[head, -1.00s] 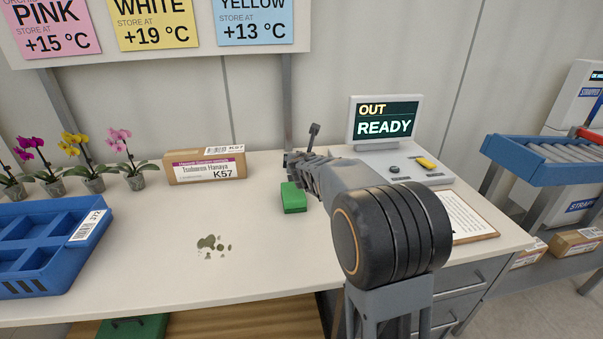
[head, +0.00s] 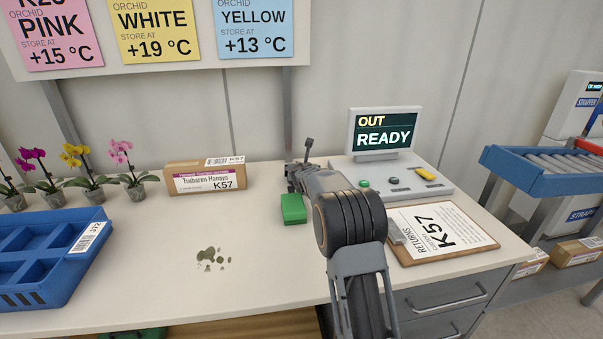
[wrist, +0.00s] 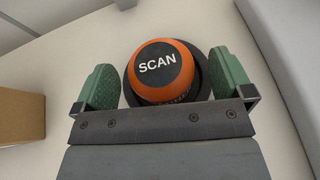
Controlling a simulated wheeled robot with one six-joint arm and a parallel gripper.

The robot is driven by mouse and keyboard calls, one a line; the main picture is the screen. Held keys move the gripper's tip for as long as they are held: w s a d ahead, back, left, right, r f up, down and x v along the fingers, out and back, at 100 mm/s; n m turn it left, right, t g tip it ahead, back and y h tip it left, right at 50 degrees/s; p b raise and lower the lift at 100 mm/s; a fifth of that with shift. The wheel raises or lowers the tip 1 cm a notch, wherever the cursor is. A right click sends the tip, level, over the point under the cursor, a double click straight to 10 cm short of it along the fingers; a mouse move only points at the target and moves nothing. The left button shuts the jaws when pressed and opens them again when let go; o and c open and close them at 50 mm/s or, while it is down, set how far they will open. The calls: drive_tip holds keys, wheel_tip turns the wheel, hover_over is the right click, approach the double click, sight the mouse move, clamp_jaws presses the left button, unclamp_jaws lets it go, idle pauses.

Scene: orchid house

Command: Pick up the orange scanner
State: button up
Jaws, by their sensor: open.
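The orange scanner (wrist: 160,72), a round orange top marked SCAN on a dark base, shows in the wrist view. My gripper (wrist: 164,88) is open, with one green finger pad on each side of the scanner. Small gaps seem to show beside it; I cannot tell whether either pad touches. In the head view my gripper (head: 296,176) is low over the back of the white table (head: 270,264), and the scanner is hidden behind my gripper and arm.
A labelled carton (head: 205,178) stands left. The terminal screen (head: 385,133) and clipboard (head: 442,231) are right. A blue tray (head: 45,258) and potted orchids (head: 125,165) are far left. Dirt (head: 212,259) marks the clear table middle.

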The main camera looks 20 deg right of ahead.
drive_tip(key=shift+x, duration=0.9)
drive_tip(key=shift+c, duration=0.2)
drive_tip(key=shift+r, duration=0.1)
drive_tip(key=c, duration=1)
